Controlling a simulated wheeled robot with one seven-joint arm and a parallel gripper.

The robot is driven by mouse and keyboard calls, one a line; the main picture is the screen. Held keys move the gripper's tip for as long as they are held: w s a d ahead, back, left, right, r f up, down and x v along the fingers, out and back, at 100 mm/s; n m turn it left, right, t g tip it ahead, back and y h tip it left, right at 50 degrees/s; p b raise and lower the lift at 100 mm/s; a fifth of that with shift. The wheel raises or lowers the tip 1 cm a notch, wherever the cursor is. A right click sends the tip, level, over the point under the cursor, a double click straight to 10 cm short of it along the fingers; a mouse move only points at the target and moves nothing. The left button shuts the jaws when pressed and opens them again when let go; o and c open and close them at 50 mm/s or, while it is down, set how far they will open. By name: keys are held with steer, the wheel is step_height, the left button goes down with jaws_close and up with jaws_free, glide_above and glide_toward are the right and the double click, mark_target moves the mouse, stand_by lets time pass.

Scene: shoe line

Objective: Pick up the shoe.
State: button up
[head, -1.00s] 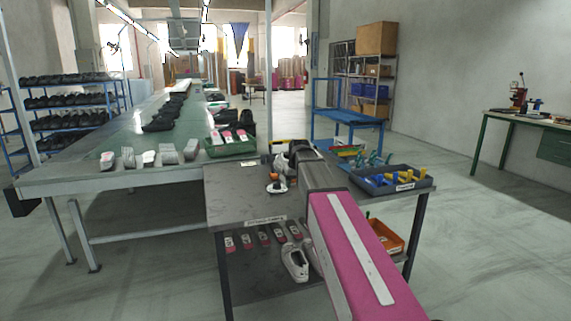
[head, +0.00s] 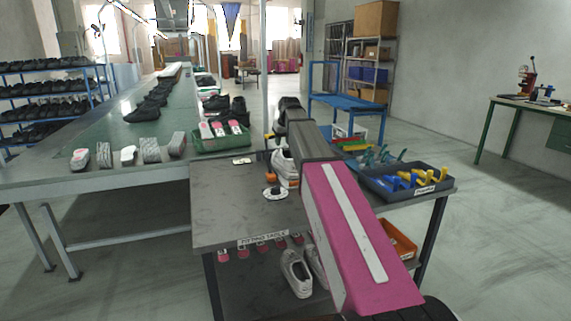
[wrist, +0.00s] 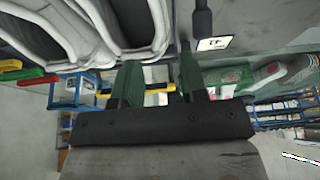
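A white and grey shoe (head: 283,163) stands on the dark fitting table (head: 222,205), partly hidden by my arm in the head view. In the wrist view, large grey shoe shapes with white rims (wrist: 75,45) fill the upper left, close to the fingers. My gripper (wrist: 160,82) shows two green fingers, apart, with a clear gap and nothing held between them. The shoe shapes lie above and left of the fingertips there. In the head view my gripper is hidden behind my pink and grey arm.
A dark tray (head: 376,192) of blue and yellow tools sits on the table's right. A green crate (head: 208,146) with insoles stands on the conveyor (head: 95,140) at left. White shoes (head: 296,274) lie on the shelf below. The table's front left is mostly bare.

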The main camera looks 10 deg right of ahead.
mark_target(280, 156)
steer(key=x, duration=0.3)
steer(key=shift+f, duration=0.2)
steer(key=shift+s+x, duration=0.15)
steer(key=shift+x, duration=1.2)
steer(key=shift+s+x, duration=0.15)
steer(key=shift+x, duration=1.2)
steer(key=shift+a, duration=0.15)
steer(key=shift+c, duration=0.3)
jaws_close()
